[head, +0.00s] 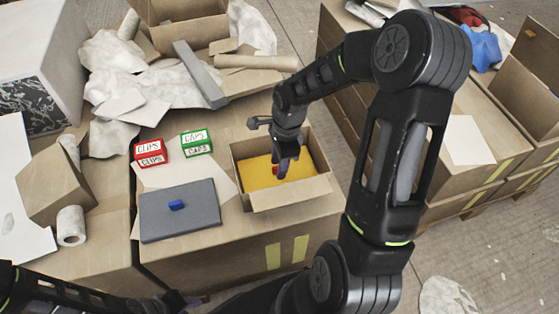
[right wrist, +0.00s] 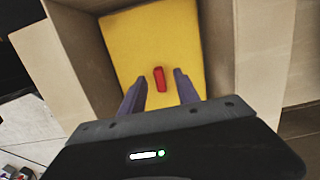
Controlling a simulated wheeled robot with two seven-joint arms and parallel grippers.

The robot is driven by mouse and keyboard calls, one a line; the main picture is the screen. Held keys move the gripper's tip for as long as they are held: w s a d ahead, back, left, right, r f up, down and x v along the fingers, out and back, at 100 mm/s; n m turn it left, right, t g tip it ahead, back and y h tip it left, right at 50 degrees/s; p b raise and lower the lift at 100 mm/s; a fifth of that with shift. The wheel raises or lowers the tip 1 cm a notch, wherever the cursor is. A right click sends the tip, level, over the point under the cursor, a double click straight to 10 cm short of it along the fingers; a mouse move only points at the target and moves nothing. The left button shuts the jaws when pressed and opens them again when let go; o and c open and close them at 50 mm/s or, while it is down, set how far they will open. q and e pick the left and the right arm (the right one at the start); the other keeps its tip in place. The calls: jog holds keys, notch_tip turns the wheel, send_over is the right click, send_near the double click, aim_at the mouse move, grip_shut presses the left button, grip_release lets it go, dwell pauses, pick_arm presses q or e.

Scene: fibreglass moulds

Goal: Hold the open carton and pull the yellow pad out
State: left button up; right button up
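The open carton (head: 290,200) stands on the cardboard-topped work surface, right of centre in the head view. The yellow pad (head: 262,174) lies flat inside it; it also fills the carton floor in the right wrist view (right wrist: 158,45). A small red block (right wrist: 159,79) sits on the pad like a handle. My right gripper (head: 281,174) reaches down into the carton from above. In the right wrist view its two fingers (right wrist: 160,85) are apart, one on each side of the red block, with gaps between. My left arm shows at the lower left; its gripper (head: 200,300) is mostly hidden at the bottom edge.
A grey pad (head: 180,212) with a blue block lies left of the carton. A red clips box (head: 148,152) and a green caps box (head: 196,142) stand behind it. A grey bar (head: 200,75) and crumpled paper lie farther back. Stacked cartons stand at the right.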

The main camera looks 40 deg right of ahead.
jog(key=shift+c, duration=0.2)
grip_shut()
dwell(1.2)
grip_release()
jog(key=r, duration=0.5)
jog(key=d+r+p, duration=0.1)
jog(key=r, duration=0.1)
jog(key=shift+s+r, duration=0.15)
jog(key=shift+r, duration=0.25)
dwell(0.4)
